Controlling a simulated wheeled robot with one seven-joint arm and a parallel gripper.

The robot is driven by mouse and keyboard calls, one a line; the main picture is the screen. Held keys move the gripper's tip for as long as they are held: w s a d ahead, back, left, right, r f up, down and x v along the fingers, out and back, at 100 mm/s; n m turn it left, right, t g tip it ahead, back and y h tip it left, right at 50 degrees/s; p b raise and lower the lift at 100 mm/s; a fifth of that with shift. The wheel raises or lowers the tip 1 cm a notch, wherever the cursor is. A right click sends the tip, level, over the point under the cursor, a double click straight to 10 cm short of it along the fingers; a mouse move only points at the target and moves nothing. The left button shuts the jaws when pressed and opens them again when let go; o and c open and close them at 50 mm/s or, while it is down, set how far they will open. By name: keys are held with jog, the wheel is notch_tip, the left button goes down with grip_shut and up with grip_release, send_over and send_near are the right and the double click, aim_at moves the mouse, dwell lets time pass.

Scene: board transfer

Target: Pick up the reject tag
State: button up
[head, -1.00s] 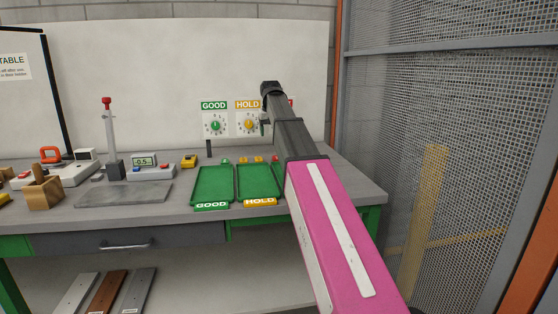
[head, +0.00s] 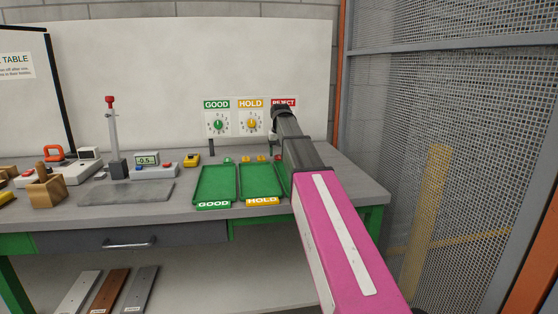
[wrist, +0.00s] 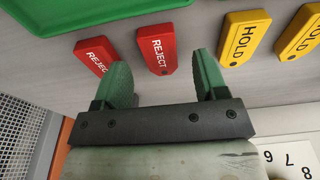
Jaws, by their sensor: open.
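Two red reject tags lie on the grey bench top in the wrist view. One reject tag (wrist: 157,50) lies ahead of the gap between my fingers, and the other reject tag (wrist: 92,55) lies to its left, just beyond the left finger. My gripper (wrist: 161,62) is open and empty, its two green fingers spread either side of the nearer tag's line. I cannot tell its height above the bench. In the head view a bit of red (head: 278,157) shows beside my arm; my arm hides the gripper there.
Yellow hold tags (wrist: 244,38) lie right of the reject tags. A green tray (wrist: 60,24) edges the wrist view's top. Green good (head: 215,204) and hold (head: 246,196) trays stand left of my arm. A mesh fence (head: 450,120) rises at the right.

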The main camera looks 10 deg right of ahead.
jog(key=shift+w+f, duration=0.2)
jog(key=shift+f, duration=0.75)
jog(key=c, duration=1)
jog(key=shift+r, duration=0.1)
